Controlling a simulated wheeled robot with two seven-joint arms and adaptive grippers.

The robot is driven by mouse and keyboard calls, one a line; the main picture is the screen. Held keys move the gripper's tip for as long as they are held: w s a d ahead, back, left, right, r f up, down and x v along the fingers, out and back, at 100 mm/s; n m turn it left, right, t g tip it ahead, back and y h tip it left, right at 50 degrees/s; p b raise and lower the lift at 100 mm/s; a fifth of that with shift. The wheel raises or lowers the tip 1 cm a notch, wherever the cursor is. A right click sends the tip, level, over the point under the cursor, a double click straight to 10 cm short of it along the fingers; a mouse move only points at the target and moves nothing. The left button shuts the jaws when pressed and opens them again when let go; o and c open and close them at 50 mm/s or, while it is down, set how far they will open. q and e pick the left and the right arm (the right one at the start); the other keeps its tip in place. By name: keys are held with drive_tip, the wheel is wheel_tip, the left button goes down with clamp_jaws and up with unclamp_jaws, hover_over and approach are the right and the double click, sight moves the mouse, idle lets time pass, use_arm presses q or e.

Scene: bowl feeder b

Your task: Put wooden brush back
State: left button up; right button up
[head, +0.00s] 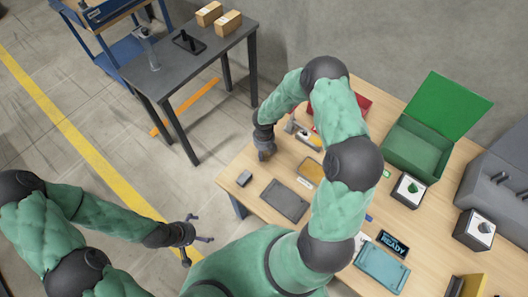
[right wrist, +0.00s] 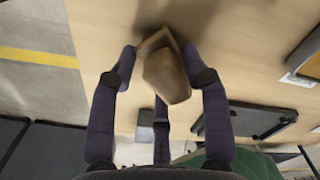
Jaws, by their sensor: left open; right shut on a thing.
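The wooden brush (right wrist: 168,76) is a brown, block-like piece between the fingers of my right gripper (right wrist: 160,62) in the right wrist view. The gripper is shut on it, and the pale wooden table top (right wrist: 245,35) lies behind it. In the head view my right gripper (head: 265,148) is over the left edge of the wooden workbench (head: 236,165), and the brush cannot be made out there. My left gripper (head: 190,240) is open and empty, over the floor to the left of the bench.
A dark grey tray (head: 284,200) and a small dark block (head: 244,178) lie near the bench's left side. A grey side table (head: 190,70) stands apart.

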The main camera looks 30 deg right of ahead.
drive_tip(key=shift+f, duration=0.15)
drive_tip(key=o, duration=1.1)
